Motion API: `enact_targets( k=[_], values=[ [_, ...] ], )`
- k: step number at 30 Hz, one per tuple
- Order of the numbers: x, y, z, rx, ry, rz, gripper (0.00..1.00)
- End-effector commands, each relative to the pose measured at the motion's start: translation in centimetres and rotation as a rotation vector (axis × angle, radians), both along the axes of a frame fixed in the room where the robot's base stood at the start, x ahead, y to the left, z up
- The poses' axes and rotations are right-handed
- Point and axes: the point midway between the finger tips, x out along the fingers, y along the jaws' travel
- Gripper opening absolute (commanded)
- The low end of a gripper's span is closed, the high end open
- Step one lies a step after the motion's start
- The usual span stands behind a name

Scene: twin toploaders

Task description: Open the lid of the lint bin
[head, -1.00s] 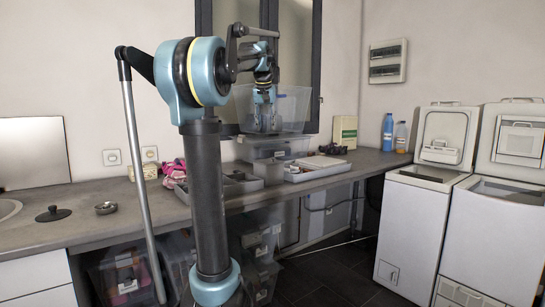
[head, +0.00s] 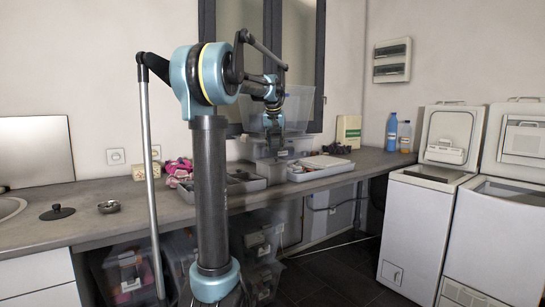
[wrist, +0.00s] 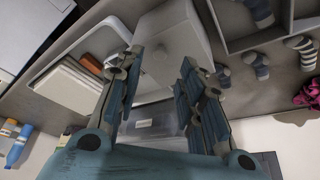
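A plain light grey box (wrist: 178,38) with a small knob on one face shows in the wrist view, beyond my fingers; it looks like the lint bin, though no label shows. In the head view the grey box (head: 272,171) stands on the counter, just below my gripper (head: 274,140). Its face with the knob appears closed. My gripper (wrist: 160,70) is open, its two fingers apart with nothing held between them. The fingers overlap the box in the wrist view; I cannot tell whether they touch it.
A shallow tray (head: 322,174) with stacked items lies right of the box, and a divided tray (head: 240,187) with rolled socks lies left. Clear plastic bins (head: 298,108) stand behind on the counter (head: 110,225). Two toploaders (head: 415,235) stand at right, lids up.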

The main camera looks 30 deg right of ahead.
Motion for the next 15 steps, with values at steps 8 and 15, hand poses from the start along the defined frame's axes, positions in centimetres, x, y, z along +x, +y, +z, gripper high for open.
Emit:
enact_targets(
  k=[8, 15],
  values=[
    [1.2, -1.0, -3.7, 0.0, 0.0, 0.0, 0.35],
    [1.5, -1.3, -4.8, 0.0, 0.0, 0.0, 0.35]
  ],
)
